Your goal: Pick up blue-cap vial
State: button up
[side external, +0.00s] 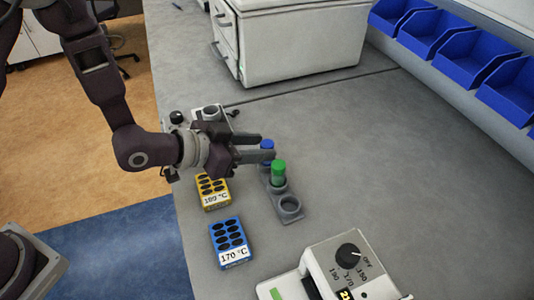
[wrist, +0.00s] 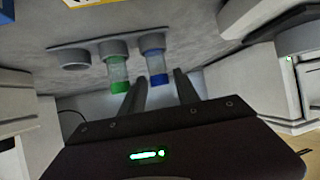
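The blue-cap vial (side external: 267,144) stands upright in the far slot of a small grey rack (side external: 291,212). It also shows in the wrist view (wrist: 156,68), clear-bodied with a blue cap. My gripper (side external: 268,147) is open and reaches in horizontally. In the wrist view my gripper (wrist: 159,77) has one fingertip on each side of the blue-cap vial, with gaps showing. In the side view a finger hides the vial's lower part. I cannot tell how deep the vial sits between the fingers.
A green-cap vial (side external: 278,171) stands in the neighbouring slot, close to one finger; the near slot is empty. A yellow block (side external: 213,191) and a blue block (side external: 229,243) lie left. A dial device (side external: 350,262) stands in front. The table right of the rack is clear.

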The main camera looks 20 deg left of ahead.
jog(key=x, duration=0.6)
jog(key=shift+s+f, duration=0.1)
jog(key=shift+f, duration=0.2)
grip_shut()
jog(key=shift+r, duration=0.1)
